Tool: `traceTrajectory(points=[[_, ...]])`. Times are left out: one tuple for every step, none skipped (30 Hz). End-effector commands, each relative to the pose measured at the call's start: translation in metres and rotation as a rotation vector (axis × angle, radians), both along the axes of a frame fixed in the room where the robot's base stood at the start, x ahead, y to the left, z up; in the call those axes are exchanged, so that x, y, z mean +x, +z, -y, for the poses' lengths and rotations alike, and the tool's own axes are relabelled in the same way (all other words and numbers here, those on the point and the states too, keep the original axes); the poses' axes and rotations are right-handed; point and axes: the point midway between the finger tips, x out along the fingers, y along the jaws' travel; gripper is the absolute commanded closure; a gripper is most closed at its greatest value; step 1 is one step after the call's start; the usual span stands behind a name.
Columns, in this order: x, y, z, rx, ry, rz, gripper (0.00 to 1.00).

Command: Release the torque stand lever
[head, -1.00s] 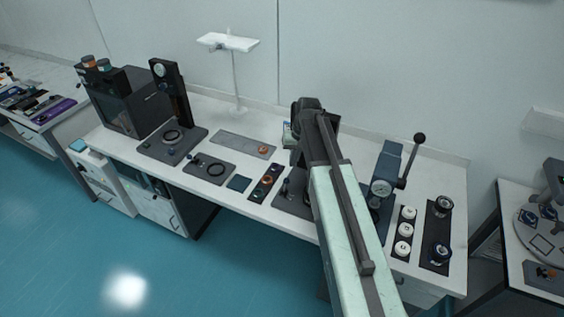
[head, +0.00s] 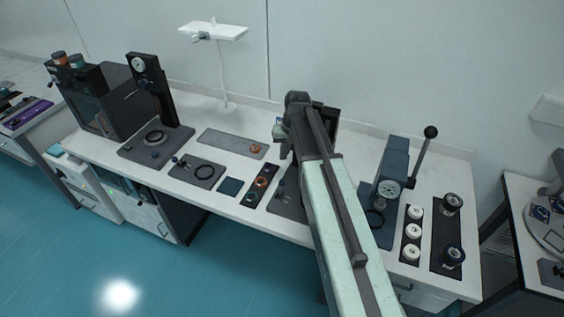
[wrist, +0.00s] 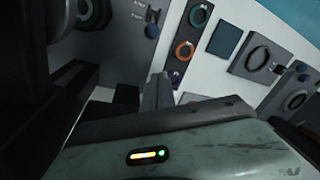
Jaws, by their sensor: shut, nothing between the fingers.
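A blue stand (head: 389,180) with a round dial is on the right half of the white bench, partly behind my arm. Its lever (head: 421,155), a grey rod with a black ball on top, stands up and leans to the right. I take this for the torque stand, but no label is readable. My gripper (wrist: 157,92) is shut and empty in the wrist view. In the head view my arm hides most of it, over the middle of the bench, left of the blue stand and apart from the lever.
White round pieces (head: 413,231) sit in a dark strip right of the stand, beside a dark tray (head: 449,232) with two knobs. A black dial stand (head: 151,90) and a dark box (head: 100,105) are at the left. My arm hides part of the bench middle.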

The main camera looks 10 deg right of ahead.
Motion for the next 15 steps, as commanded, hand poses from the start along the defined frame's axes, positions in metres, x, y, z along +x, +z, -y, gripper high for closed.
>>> traceTrajectory(points=[[0.001, -0.014, -0.001, 0.000, 0.001, 0.000, 1.00], [0.002, -0.020, -0.002, 0.000, 0.001, 0.000, 1.00], [0.002, -0.028, -0.003, 0.000, 0.001, 0.000, 1.00], [0.003, -0.034, -0.004, 0.000, 0.001, 0.000, 1.00], [0.003, -0.040, -0.005, 0.000, 0.002, 0.000, 1.00], [0.004, -0.049, -0.007, 0.000, 0.002, 0.000, 1.00], [0.005, -0.056, -0.008, 0.000, 0.002, 0.000, 1.00], [0.006, -0.062, -0.009, 0.000, 0.003, 0.000, 1.00], [0.007, -0.071, -0.010, 0.000, 0.003, 0.000, 1.00], [0.007, -0.077, -0.011, 0.000, 0.003, 0.000, 1.00], [0.008, -0.084, -0.012, 0.000, 0.003, 0.000, 1.00], [0.009, -0.092, -0.014, 0.000, 0.003, 0.000, 1.00], [0.009, -0.098, -0.015, 0.000, 0.003, 0.000, 1.00], [0.004, -0.094, -0.015, 0.000, 0.003, 0.000, 1.00], [-0.008, -0.082, -0.016, 0.000, 0.002, 0.000, 1.00]])
